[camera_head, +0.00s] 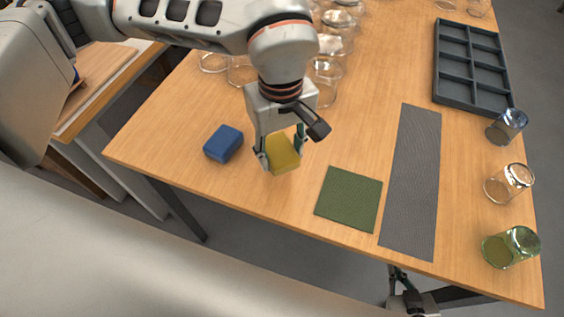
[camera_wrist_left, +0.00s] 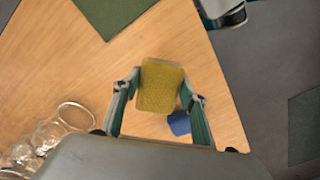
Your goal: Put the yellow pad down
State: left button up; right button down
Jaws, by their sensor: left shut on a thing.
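The yellow pad (camera_head: 283,154) is held between the fingers of my left gripper (camera_head: 281,150), over the front part of the wooden table. In the left wrist view the yellow pad (camera_wrist_left: 160,86) sits between the two fingertips. I cannot tell exactly how high it is above the table. A blue pad (camera_head: 223,144) lies on the table to its left; it also shows partly hidden behind the yellow pad in the left wrist view (camera_wrist_left: 179,123). A dark green square mat (camera_head: 348,198) lies to the right. My right gripper (camera_head: 410,300) is low, beyond the table's front edge, and its fingers are unclear.
A grey strip mat (camera_head: 411,182) lies right of the green mat. A dark compartment tray (camera_head: 472,65) stands at the back right. Several glasses line the right edge, including a green one (camera_head: 510,247). More clear glasses (camera_head: 325,80) stand behind my left gripper.

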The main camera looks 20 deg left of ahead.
aim_at(281, 153)
pick_arm(q)
jog(key=shift+f+b, duration=0.3)
jog(key=shift+f, duration=2)
jog(key=shift+f, duration=0.2)
jog(key=o, duration=1)
jog(key=shift+r, duration=0.1)
notch_tip(281, 153, up, 11)
jog(key=shift+r+p, duration=0.2)
jog(key=shift+p, duration=0.5)
jog(key=shift+r, duration=0.4)
